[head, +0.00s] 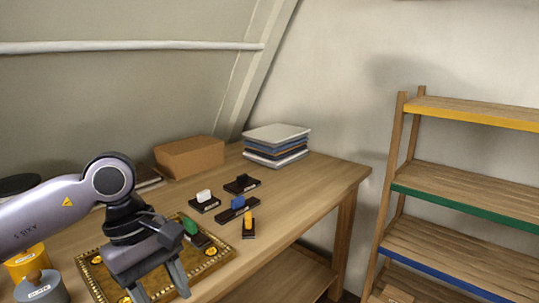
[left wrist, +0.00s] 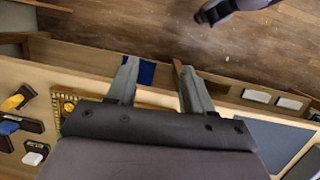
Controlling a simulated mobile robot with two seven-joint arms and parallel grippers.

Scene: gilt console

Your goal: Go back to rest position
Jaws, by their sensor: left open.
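My left gripper (head: 162,290) is open and empty, with its two fingers pointing down in front of the gilt-edged tray (head: 225,258). In the left wrist view the two fingers (left wrist: 158,80) stand apart with nothing between them. A green-topped block (head: 190,228) lies at the tray's back edge, partly hidden by the gripper. My right gripper is not clearly seen.
The wooden table (head: 310,185) bears a brown box (head: 190,157), a stack of books or folders (head: 275,143), and, at left, a yellow can (head: 25,262) and a grey lidded pot (head: 42,287). A shelf unit (head: 450,185) stands at right. The table's right end is clear.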

